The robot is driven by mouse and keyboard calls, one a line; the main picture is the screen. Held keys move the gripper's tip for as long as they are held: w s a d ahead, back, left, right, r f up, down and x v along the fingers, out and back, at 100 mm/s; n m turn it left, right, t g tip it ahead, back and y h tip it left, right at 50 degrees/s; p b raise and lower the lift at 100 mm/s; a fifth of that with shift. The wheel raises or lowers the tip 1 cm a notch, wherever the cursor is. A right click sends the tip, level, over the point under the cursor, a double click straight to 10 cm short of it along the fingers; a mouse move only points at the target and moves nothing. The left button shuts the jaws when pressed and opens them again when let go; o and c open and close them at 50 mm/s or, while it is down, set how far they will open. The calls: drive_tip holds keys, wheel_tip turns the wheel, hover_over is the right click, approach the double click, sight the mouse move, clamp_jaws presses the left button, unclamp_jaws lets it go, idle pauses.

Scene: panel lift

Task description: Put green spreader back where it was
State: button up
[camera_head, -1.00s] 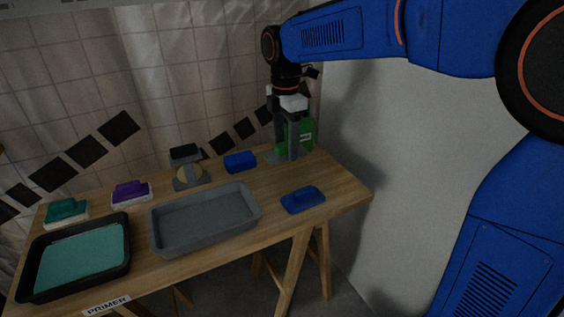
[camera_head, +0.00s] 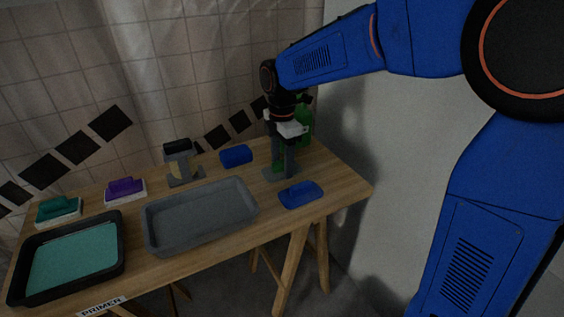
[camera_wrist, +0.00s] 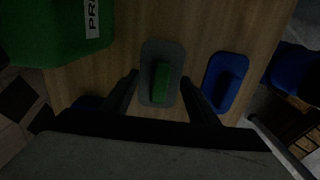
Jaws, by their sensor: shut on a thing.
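The green spreader, a grey plate (camera_head: 270,175) with a green handle, is under my gripper (camera_head: 284,172) near the right end of the table. The wrist view shows its green handle (camera_wrist: 160,82) upright in the picture between my two fingers (camera_wrist: 161,80), with the grey plate around it. My gripper points down and is shut on the spreader. The fingers partly hide it in the head view. I cannot tell whether the plate touches the tabletop.
A blue spreader (camera_head: 300,194) lies close in front and to the right. A green container (camera_head: 303,120) stands behind my gripper. A blue block (camera_head: 235,155), a roller stand (camera_head: 182,165), a grey tray (camera_head: 200,215) and a teal-filled tray (camera_head: 70,260) are to the left. A white wall rises at right.

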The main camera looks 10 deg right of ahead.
sight(282, 161)
drive_tip(key=o, duration=1.1)
drive_tip(key=shift+f, duration=0.15)
drive_tip(key=shift+c, duration=0.2)
wheel_tip(282, 161, up, 12)
drive_tip(key=s+d+m+t, duration=0.2)
drive_tip(key=s+d+m, duration=0.8)
drive_tip(key=s+d, duration=0.3)
drive_tip(key=s+d+f+m+t, duration=0.1)
drive_tip(key=s+d+f+m, duration=0.3)
drive_tip(key=s+f+m, duration=0.1)
drive_tip(key=s+d+f+m+t, duration=0.1)
drive_tip(key=s+d+f+m, duration=0.4)
drive_tip(key=s+m, duration=0.2)
drive_tip(key=shift+s+d+m+t, duration=0.15)
drive_tip(key=shift+s+m+t, duration=0.2)
drive_tip(key=shift+s, duration=0.9)
drive_tip(key=shift+r, duration=0.1)
